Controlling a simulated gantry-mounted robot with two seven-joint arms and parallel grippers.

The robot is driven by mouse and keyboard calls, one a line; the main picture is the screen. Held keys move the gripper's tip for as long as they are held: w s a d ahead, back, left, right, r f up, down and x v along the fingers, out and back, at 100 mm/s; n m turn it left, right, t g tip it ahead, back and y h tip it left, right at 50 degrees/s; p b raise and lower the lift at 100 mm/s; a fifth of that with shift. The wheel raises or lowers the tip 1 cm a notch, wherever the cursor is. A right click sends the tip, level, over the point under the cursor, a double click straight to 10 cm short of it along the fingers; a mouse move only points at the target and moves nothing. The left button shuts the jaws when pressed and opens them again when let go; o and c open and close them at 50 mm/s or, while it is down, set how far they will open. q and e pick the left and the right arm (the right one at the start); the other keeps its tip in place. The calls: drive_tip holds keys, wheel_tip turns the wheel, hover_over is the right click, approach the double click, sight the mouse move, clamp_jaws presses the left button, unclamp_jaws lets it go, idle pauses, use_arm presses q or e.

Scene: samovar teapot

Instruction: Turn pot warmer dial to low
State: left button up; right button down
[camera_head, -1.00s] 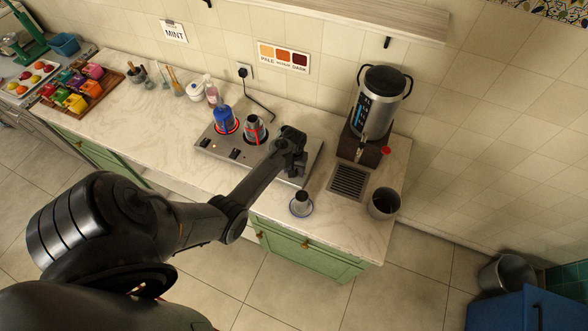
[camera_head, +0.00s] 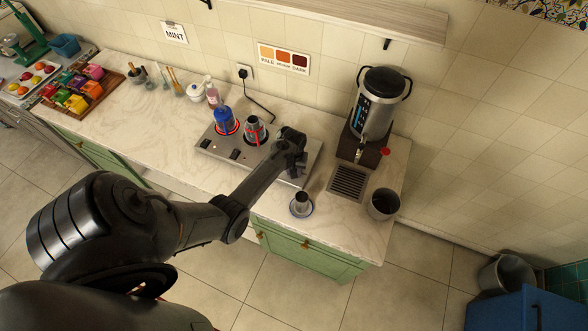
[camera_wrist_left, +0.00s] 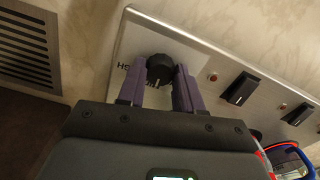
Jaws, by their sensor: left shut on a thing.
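In the head view, my left gripper (camera_head: 292,172) is over the warmer's right end and the dial is hidden. My right gripper is not in view.
Two black rocker switches (camera_wrist_left: 241,88) sit along the panel. An urn (camera_head: 376,105) with a drip grate (camera_head: 349,183) stands to the right. A small metal cup on a saucer (camera_head: 301,204) and a dark bin-like pot (camera_head: 384,203) are near the front edge.

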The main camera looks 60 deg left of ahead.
use_arm(q)
drive_tip(key=shift+r+n+p, duration=0.1)
drive_tip(key=shift+n+p, duration=0.6)
drive_tip(key=shift+n, duration=0.4)
drive_tip(key=n+p, duration=0.1)
drive_tip(key=n, duration=0.1)
drive_tip(key=shift+n, duration=0.4)
drive_tip(key=n, duration=0.2)
drive_tip(key=shift+n+p, duration=0.3)
drive_tip(key=shift+n, duration=1.6)
drive_tip(key=o, duration=1)
drive_tip(key=shift+o, duration=0.2)
